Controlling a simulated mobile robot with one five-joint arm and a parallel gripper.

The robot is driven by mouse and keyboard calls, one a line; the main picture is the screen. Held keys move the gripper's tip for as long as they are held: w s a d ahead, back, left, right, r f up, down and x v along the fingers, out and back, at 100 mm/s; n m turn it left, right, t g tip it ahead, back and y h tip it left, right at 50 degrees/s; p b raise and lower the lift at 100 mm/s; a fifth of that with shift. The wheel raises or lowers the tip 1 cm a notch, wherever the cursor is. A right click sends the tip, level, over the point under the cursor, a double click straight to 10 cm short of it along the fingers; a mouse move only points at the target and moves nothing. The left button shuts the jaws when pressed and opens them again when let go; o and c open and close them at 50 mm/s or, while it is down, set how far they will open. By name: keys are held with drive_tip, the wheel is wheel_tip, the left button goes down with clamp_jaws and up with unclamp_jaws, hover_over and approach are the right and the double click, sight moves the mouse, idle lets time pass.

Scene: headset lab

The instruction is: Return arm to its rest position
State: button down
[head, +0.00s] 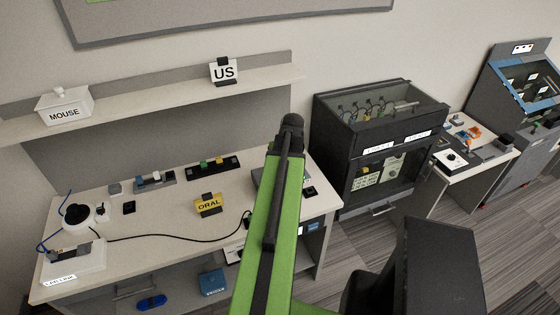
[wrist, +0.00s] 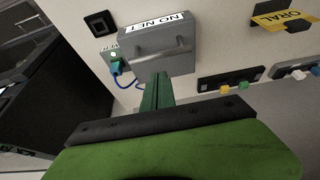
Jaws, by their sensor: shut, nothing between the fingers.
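My green arm rises through the middle of the head view, over the right end of the workbench (head: 150,225). My gripper (wrist: 158,86) shows in the wrist view as a narrow green pair of fingers, shut with nothing held. It is over or in front of a grey box marked "NO NET" (wrist: 150,52) with a bar handle; whether it touches the box is unclear. In the head view the gripper cannot be made out and the arm hides most of that box.
A yellow "ORAL" sign (head: 208,205) and a black strip with coloured blocks (head: 213,168) stand on the bench left of my arm. A dark glass-topped cabinet (head: 375,140) stands to the right. Carpeted floor (head: 525,240) is clear at the far right.

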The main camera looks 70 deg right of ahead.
drive_tip(key=s+a+p+v, duration=0.1)
drive_tip(key=p+v, duration=0.4)
drive_tip(key=v, duration=0.3)
drive_tip(key=shift+a+f, duration=0.2)
drive_tip(key=shift+f, duration=0.05)
drive_tip(key=shift+s, duration=0.15)
